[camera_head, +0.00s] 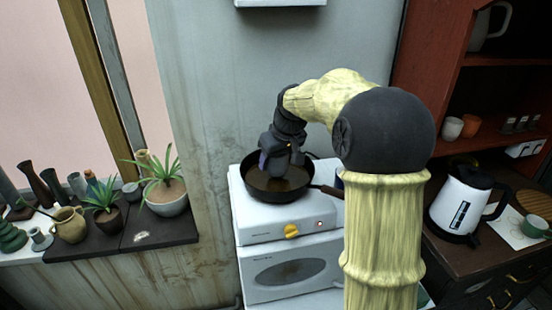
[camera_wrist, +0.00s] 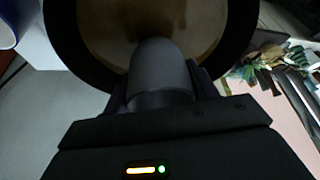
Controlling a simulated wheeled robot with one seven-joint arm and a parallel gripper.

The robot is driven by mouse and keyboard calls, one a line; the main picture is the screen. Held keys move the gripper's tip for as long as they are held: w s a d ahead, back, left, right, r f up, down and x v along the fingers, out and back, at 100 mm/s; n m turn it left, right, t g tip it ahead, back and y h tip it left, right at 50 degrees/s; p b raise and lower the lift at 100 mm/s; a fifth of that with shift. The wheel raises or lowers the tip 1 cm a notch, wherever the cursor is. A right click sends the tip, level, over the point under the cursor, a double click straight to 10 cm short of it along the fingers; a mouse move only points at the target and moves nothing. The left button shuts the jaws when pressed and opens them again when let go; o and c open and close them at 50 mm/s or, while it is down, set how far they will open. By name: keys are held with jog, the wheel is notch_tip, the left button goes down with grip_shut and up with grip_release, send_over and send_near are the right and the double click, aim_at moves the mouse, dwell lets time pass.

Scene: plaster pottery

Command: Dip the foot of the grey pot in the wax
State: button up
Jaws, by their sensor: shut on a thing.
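The grey pot (camera_head: 278,167) is in my gripper (camera_head: 277,153), over the dark frying pan (camera_head: 312,189) on the white stove. Brownish wax (camera_head: 268,182) covers the pan's bottom. In the wrist view the grey pot (camera_wrist: 160,72) lies between the two fingers of my gripper (camera_wrist: 162,90), with the wax (camera_wrist: 110,28) beyond it inside the pan's dark rim (camera_wrist: 62,40). The pot's lower end is close to the wax; I cannot tell whether it touches.
The white stove (camera_head: 275,228) stands above a white oven (camera_head: 292,270). The pan's handle (camera_head: 328,190) points right. Potted plants (camera_head: 165,185) and vases fill the left sill. A kettle (camera_head: 462,205) stands on the right cabinet. A blue-rimmed white thing (camera_wrist: 8,30) is beside the pan.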

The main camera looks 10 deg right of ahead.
jog(key=shift+r, duration=0.1)
dwell(0.3)
notch_tip(320, 180, up, 8)
jog(key=p, duration=0.7)
jog(key=shift+r, duration=0.25)
jog(key=shift+f, duration=0.1)
dwell(0.7)
